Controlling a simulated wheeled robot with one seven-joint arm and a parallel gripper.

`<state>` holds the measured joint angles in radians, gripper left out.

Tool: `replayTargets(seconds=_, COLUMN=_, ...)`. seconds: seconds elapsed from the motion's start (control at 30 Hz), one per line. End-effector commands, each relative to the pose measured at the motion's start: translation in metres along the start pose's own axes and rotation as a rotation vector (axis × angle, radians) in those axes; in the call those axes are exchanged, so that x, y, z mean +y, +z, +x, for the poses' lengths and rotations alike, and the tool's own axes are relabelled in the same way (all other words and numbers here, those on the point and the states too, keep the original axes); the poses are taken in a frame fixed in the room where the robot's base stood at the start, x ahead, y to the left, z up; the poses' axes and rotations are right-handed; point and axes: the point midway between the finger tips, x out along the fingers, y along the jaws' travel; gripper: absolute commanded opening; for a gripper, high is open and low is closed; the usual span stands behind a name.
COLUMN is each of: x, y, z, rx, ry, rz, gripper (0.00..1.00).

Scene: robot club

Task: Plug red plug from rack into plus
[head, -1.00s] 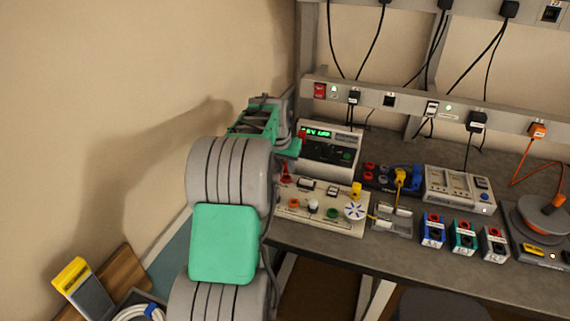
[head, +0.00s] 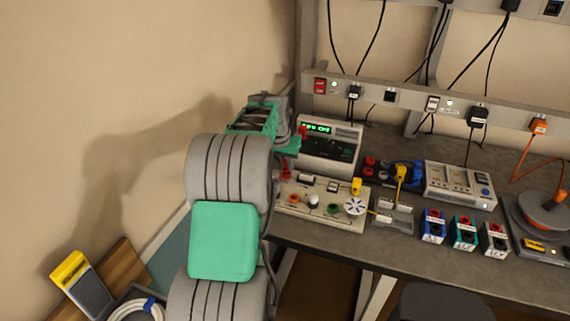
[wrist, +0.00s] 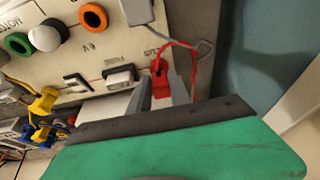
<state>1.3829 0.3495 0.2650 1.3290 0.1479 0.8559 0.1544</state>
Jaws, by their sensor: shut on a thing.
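In the wrist view, a red plug (wrist: 160,84) with a thin red lead is held between the two grey fingers of my gripper (wrist: 161,90). It is at the edge of the cream board (wrist: 85,62), beside small printed lettering that seems to read PLUS. A dark opening shows at its far end; I cannot tell how deep it sits in a socket. In the head view, my gripper (head: 287,163) is partly hidden behind my arm, at the left end of the cream board (head: 322,209), with red showing there.
A power supply with a green display (head: 318,128) stands behind the board. Orange (wrist: 93,16), white and green knobs or sockets, switches and a yellow plug (wrist: 45,101) are close by. A yellow-topped meter (head: 80,282) lies low at left.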

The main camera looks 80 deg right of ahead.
Motion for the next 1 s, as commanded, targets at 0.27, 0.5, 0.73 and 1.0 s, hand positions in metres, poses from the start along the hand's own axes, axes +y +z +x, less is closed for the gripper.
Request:
replayTargets(seconds=0.27, x=0.0001, y=0.0005, z=0.0012, rx=0.000, ry=0.000, rz=0.000, gripper=0.00)
replayTargets(seconds=0.5, x=0.0001, y=0.0004, z=0.0011, rx=0.000, ry=0.000, rz=0.000, gripper=0.00)
replayTargets(seconds=0.73, x=0.0001, y=0.0021, z=0.0057, rx=0.000, ry=0.000, rz=0.000, gripper=0.00)
replayTargets(seconds=1.0, x=0.0001, y=0.0029, z=0.0083, rx=0.001, ry=0.000, rz=0.000, gripper=0.00)
